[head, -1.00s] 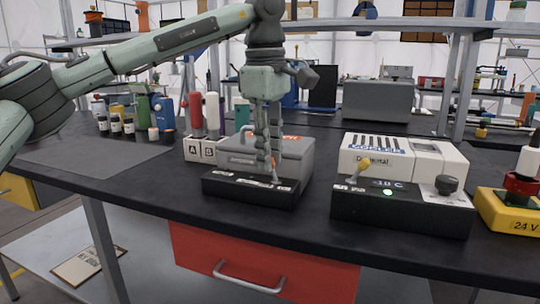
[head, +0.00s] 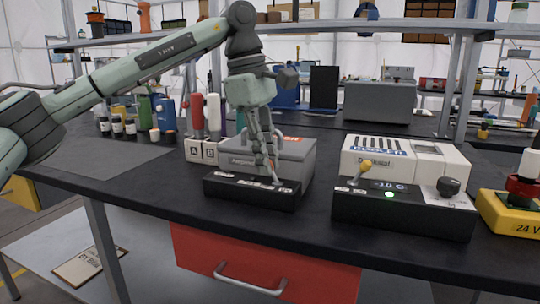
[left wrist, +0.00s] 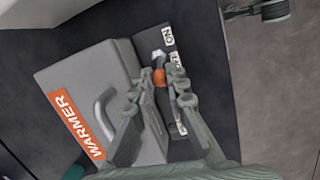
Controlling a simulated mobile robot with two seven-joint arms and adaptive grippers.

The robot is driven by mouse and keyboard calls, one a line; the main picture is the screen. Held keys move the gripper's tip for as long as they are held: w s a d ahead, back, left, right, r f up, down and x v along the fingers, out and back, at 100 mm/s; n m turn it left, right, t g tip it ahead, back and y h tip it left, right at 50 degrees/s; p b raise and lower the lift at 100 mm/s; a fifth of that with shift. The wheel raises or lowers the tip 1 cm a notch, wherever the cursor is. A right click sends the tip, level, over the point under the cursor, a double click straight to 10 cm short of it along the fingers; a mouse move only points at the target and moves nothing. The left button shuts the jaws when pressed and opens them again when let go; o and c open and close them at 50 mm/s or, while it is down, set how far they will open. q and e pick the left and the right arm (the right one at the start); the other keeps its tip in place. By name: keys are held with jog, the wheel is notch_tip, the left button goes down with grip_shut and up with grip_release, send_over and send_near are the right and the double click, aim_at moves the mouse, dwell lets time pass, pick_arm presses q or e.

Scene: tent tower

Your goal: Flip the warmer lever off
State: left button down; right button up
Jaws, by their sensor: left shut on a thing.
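The warmer (head: 290,152) is a grey box with an orange label on the bench, with a black control panel (head: 230,190) along its front. In the left wrist view the warmer (left wrist: 85,75) shows its "WARMER" label and a curved grey handle. Its small lever (left wrist: 159,78) has an orange part and a pale metal end, near the label reading ON. My left gripper (head: 268,165) points down at the panel, tilted. In the left wrist view its fingers (left wrist: 167,80) are shut on the lever, one on each side. They partly hide the lever and the lower labels. My right gripper is out of view.
To the right stands a white cooler unit (head: 385,150) with a black panel, yellow lever (head: 360,170) and dark knob. Bottles A and B stand in a white rack (head: 200,150) at the left. The bench front edge is close to the panel.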

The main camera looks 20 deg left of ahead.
pick_arm(q)
jog(key=c, duration=1.8)
grip_release()
jog(key=r, duration=0.4)
jog(key=a+r, duration=0.1)
jog(key=r, duration=0.2)
jog(key=s+a+r, duration=0.1)
jog(key=r, duration=0.3)
jog(key=shift+a+r, duration=0.2)
jog(key=shift+r, duration=0.15)
